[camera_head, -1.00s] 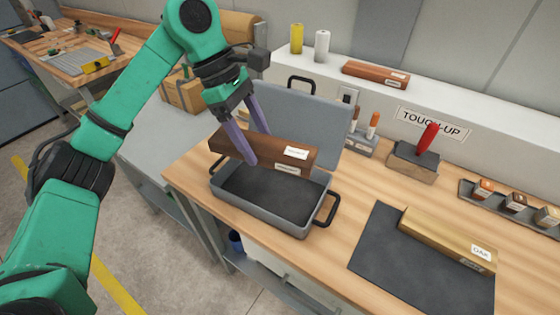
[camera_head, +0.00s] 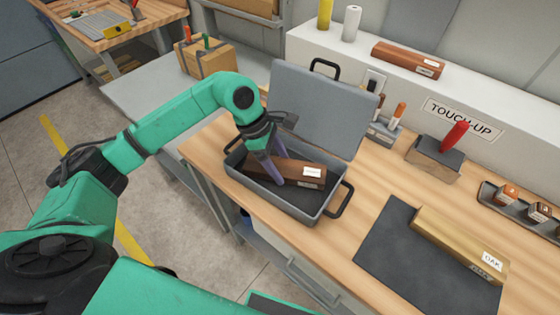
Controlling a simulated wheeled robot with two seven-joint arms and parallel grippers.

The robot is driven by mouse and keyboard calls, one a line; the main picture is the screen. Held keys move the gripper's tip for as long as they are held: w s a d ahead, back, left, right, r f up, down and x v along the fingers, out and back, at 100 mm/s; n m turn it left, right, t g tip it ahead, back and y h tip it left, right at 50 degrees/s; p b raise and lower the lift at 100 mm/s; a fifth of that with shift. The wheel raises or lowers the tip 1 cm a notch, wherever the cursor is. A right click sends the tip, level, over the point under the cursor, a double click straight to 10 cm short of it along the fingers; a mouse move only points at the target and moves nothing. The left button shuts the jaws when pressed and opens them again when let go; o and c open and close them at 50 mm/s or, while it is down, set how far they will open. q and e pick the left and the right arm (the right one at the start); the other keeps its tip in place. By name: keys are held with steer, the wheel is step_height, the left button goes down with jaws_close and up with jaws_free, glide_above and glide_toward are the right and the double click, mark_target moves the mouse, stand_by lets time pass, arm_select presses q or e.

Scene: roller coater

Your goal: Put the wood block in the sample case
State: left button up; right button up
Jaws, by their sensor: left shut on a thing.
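A dark brown wood block (camera_head: 298,173) with a white label lies inside the open grey sample case (camera_head: 318,219), low within its walls. My left gripper (camera_head: 271,172) reaches down into the case and is shut on the block; its purple fingers straddle the block. The block's left end is partly hidden by the gripper. The case's lid (camera_head: 318,108) stands open behind it. My right gripper is not in view.
A block labelled OAK (camera_head: 455,243) lies on a dark mat (camera_head: 400,258) at the right. A red-handled block (camera_head: 435,157), marker holder (camera_head: 383,131) and jar tray (camera_head: 490,196) stand behind. A reddish block (camera_head: 408,60) lies on the white ledge.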

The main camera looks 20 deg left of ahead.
arm_select(q)
steer(key=shift+f, duration=0.25)
steer(key=shift+w+f, duration=0.1)
steer(key=shift+f, duration=0.1)
steer(key=o, duration=1.6)
steer(key=shift+c, duration=0.2)
steer(key=shift+r, duration=0.15)
steer(key=b+v, duration=0.2)
steer(key=v, duration=1)
